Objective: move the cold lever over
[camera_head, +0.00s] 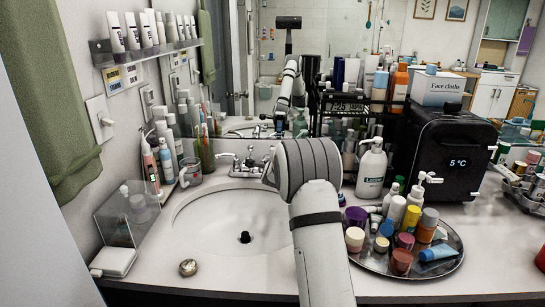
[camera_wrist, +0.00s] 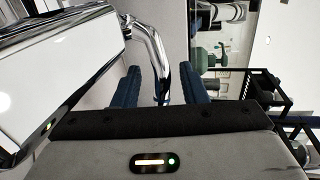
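The chrome tap (camera_head: 250,163) stands at the back of the white basin (camera_head: 190,215). Its left lever (camera_head: 227,158) shows in the head view, but my arm covers its right side, so the right lever is hidden there. In the wrist view my gripper (camera_wrist: 163,80) has its two dark blue fingers apart. A curved chrome bar (camera_wrist: 158,52) runs down between them, with a gap visible on both sides. It is part of the tap, probably the lever, but I cannot tell for sure. My gripper's fingers are hidden in the head view.
A white pump bottle (camera_head: 371,168) stands just right of my wrist. A round tray (camera_head: 440,268) crowded with small bottles and jars is right of my forearm. A clear box (camera_head: 127,215) and a round metal item (camera_head: 188,267) are left. A mirror (camera_head: 300,60) rises behind.

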